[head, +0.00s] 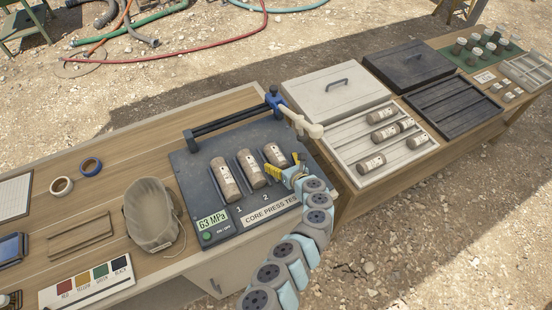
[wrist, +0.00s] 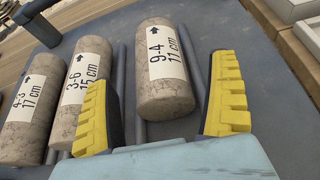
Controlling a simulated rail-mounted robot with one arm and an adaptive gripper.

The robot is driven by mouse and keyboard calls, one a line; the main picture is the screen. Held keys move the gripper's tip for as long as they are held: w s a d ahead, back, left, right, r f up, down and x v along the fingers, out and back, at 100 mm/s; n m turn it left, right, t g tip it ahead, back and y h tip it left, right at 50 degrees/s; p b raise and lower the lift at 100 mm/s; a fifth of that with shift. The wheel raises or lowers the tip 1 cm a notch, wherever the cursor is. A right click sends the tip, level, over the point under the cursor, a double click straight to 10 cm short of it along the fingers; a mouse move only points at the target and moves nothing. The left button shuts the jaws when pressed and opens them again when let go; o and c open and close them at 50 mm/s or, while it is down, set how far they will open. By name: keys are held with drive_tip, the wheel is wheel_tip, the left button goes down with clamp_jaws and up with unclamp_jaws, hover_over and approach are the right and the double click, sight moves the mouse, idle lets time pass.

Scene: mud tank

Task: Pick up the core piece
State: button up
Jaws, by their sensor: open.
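Three grey-brown core pieces with white labels lie side by side on the dark core press. The right one (head: 276,155), marked 9-4 and 11 cm, also shows in the wrist view (wrist: 165,95). The middle core (head: 252,168) reads 3-6, 15 cm, and the left core (head: 226,180) reads 4-3, 17 cm. My gripper (head: 294,172) is open at the near end of the right core. In the wrist view its yellow-padded fingers (wrist: 164,92) are apart on either side of that core, with visible gaps, holding nothing.
The press (head: 190,170) has dark rails between cores, a black bar frame and a blue-and-white lever (head: 298,118) behind. Its display (head: 212,220) reads 63 MPa. A white tray (head: 345,150) at right holds several cores. A beige bag (head: 151,212) stands left of the press.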

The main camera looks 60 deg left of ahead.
sight(277, 158)
drive_tip(key=shift+b+x, duration=0.9)
drive_tip(key=shift+x, duration=0.65)
drive_tip(key=c, duration=1.3)
drive_tip(key=shift+c, duration=0.3)
drive_tip(key=shift+r, duration=0.15)
